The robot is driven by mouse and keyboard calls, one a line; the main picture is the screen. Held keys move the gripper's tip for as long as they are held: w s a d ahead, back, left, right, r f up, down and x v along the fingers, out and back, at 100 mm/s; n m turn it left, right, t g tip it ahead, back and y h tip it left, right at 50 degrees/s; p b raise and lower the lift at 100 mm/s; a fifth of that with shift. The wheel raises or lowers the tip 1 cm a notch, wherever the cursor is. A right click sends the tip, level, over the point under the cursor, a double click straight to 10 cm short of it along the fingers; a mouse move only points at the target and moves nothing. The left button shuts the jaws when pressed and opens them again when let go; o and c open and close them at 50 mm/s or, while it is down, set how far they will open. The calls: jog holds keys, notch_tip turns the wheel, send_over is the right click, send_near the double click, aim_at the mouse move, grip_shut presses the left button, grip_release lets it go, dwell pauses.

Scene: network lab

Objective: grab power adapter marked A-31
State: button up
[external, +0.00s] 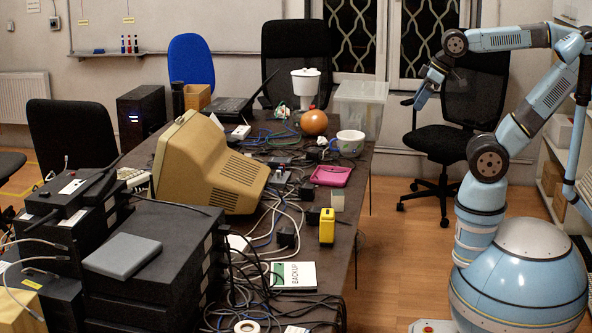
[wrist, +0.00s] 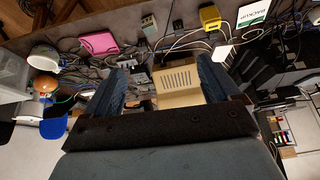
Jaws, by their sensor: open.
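In the wrist view a small dark block (wrist: 177,25), perhaps an adapter, lies left of the yellow device. My gripper (external: 427,86) is raised in the air right of the table, well apart from the adapters. In the wrist view its two fingers (wrist: 164,70) are spread with nothing held between them.
Cables cover the table around a beige monitor (external: 210,170), a pink tray (external: 330,176), a yellow device (external: 327,226), a BACKUP booklet (external: 293,276), a white bowl (external: 351,143) and an orange ball (external: 314,122). A black chair (external: 459,140) stands behind my arm.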

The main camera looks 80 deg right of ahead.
jog(key=w+a+f+m+g+y, duration=0.2)
jog(key=w+a+f+m, duration=0.15)
jog(key=w, duration=0.45)
jog(key=w+a+f+m+g+y, duration=0.2)
jog(key=w+f, duration=0.2)
jog(key=w, duration=0.3)
jog(key=w+a+f+m+g+y, duration=0.2)
jog(key=w+a+f+y, duration=0.15)
jog(key=w, duration=0.45)
jog(key=m+y, duration=0.6)
jog(key=m, duration=0.4)
send_over(285, 240)
jog(key=w+d, duration=0.1)
jog(key=d, duration=1.2)
jog(key=shift+n+g, duration=0.25)
jog(key=shift+g, duration=0.15)
notch_tip(285, 240, down, 23)
jog(key=shift+w+r, duration=0.1)
jog(key=x, duration=1.3)
jog(key=shift+a+f, duration=0.25)
jog(key=shift+f, duration=0.2)
jog(key=c, duration=1.2)
jog(key=shift+o, duration=0.2)
